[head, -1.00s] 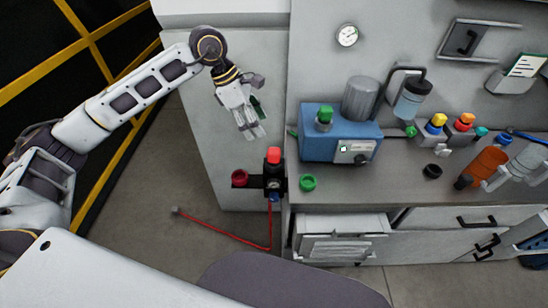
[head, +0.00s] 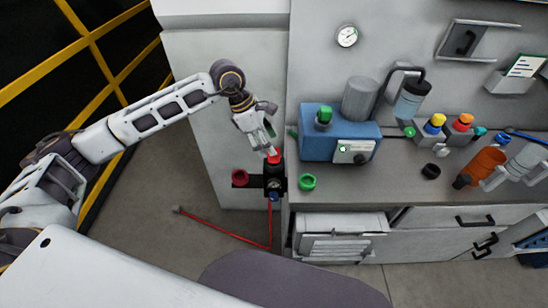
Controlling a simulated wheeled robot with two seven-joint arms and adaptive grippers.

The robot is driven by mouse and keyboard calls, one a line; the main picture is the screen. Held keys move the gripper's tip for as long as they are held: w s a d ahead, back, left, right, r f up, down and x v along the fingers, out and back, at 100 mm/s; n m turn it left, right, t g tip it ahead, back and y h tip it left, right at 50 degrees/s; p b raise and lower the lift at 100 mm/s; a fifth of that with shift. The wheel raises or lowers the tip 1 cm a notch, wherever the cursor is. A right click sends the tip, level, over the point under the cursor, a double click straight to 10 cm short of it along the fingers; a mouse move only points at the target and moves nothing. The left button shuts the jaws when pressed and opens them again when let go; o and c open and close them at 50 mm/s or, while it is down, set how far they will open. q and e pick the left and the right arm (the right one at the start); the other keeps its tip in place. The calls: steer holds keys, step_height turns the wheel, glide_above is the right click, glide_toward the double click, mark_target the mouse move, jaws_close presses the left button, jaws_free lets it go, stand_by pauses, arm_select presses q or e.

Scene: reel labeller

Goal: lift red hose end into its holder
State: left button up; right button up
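A thin red hose (head: 232,234) runs from below the black valve block (head: 273,185) down to the floor and then left. Its free end (head: 177,209) lies on the floor with a small grey tip. A red ring holder (head: 240,176) sits on a dark bracket left of the block. My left gripper (head: 272,152) points down at the red cap (head: 274,158) on top of the block, with its fingertips at or just above it. Whether they touch the cap, and how far the fingers are apart, I cannot tell. My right gripper is not in view.
A grey bench (head: 400,188) stands at right, with a blue machine (head: 338,130), a green ring (head: 307,182) near its edge, and an orange cylinder (head: 486,165). A yellow-framed fence (head: 90,50) is at left. The floor around the hose is clear.

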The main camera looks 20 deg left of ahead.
mark_target(274, 159)
arm_select(q)
steer(key=shift+d+f, duration=0.1)
steer(key=shift+f, duration=0.1)
steer(key=shift+d+f, duration=0.2)
steer(key=shift+f, duration=0.05)
steer(key=p+x, duration=0.1)
steer(key=x, duration=0.1)
steer(key=shift+d+f, duration=0.25)
steer(key=shift+d, duration=0.05)
steer(key=shift+d+f+p, duration=0.2)
steer(key=shift+f+p, duration=0.1)
steer(key=shift+f, duration=0.4)
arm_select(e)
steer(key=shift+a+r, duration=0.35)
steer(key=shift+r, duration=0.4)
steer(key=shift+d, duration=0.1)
